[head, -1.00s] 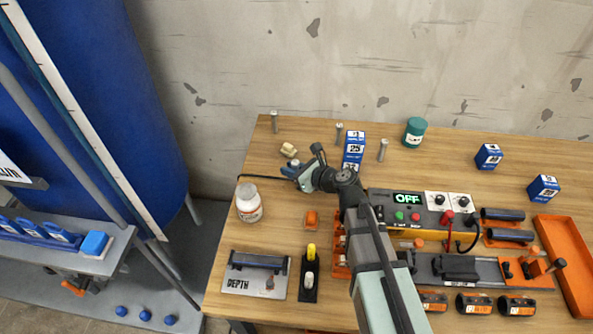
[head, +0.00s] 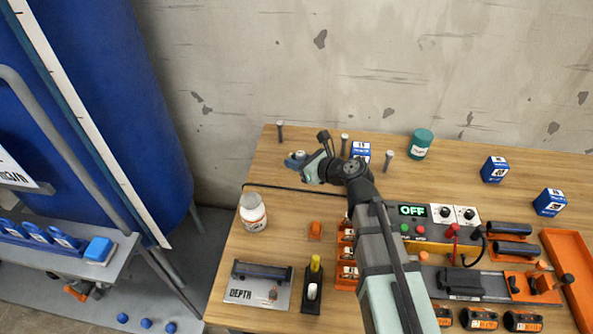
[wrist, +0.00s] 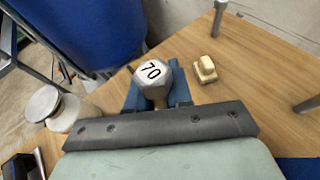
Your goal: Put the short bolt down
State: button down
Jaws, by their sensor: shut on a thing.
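My gripper (head: 298,160) is over the back left part of the wooden table. It is shut on a bolt with a grey hex head (wrist: 153,74) marked 70. The head faces the wrist camera and the bolt sits between the blue fingers. Its lower end is hidden, so I cannot tell whether it touches the table. Other bolts stand upright along the back of the table: one at the left (head: 280,131), one in the middle (head: 344,145) and one at the right (head: 389,160).
A cream block (wrist: 205,70) lies close to my gripper. A white bottle (head: 253,212) stands at the table's left edge. A blue numbered box (head: 361,152) and a teal can (head: 420,144) stand to the right. A dark thin rod or cable (head: 300,189) runs across the table.

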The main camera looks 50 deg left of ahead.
notch_tip(320, 180, up, 17)
jog(key=m+t+y, duration=0.1)
jog(key=m+t, duration=0.4)
jog(key=t, duration=0.1)
send_over(420, 130)
jog(key=shift+s+d+f, duration=0.1)
jog(key=shift+f, duration=7.35)
jog(key=shift+f, duration=0.15)
jog(key=c, duration=1)
grip_release()
